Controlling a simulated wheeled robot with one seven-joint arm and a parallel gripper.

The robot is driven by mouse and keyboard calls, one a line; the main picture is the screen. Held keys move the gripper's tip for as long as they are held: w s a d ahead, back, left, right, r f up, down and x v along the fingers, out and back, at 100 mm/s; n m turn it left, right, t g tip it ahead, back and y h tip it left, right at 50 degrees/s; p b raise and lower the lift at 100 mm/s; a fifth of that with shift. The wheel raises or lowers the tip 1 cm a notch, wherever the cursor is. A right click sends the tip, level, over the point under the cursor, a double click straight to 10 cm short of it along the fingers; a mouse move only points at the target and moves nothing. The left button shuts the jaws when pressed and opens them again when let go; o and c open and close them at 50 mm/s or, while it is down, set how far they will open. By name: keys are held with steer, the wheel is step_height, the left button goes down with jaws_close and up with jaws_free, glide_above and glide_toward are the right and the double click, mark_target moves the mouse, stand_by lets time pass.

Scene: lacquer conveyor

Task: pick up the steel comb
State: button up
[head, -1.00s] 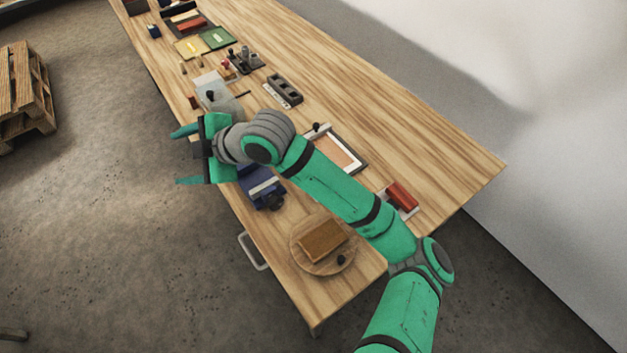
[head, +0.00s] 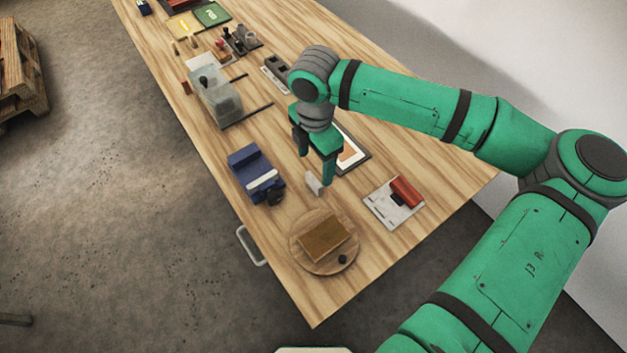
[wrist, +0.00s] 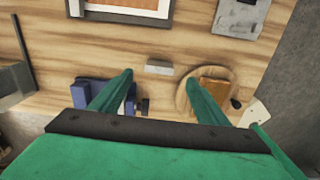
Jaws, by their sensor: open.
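A small pale grey metal plate, which looks like the steel comb (head: 313,183), lies on the bare wood of the bench between the blue device and the round board. In the wrist view the comb (wrist: 159,67) shows ahead of and between my fingertips. My gripper (head: 316,168) points down over the bench with its jaws open and empty. In the wrist view my gripper (wrist: 158,77) has one finger over the blue device's side and the other over the round board's side. The comb's teeth are too small to make out.
A round wooden board (head: 310,263) with a brown block (head: 325,236) stands in front of the comb. A blue device (head: 252,172) is to its left, a pad with a red roller (head: 405,190) to its right. A framed panel (head: 352,152) lies behind my gripper.

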mark_target(314, 179)
step_height(314, 179, down, 4)
steer(key=shift+w+a+f, duration=0.1)
steer(key=shift+w+f, duration=0.05)
step_height(314, 179, down, 4)
steer(key=shift+f, duration=0.15)
steer(key=shift+s+a+f, duration=0.1)
steer(key=shift+s+f, duration=0.1)
steer(key=shift+s, duration=0.05)
steer(key=c, duration=1.2)
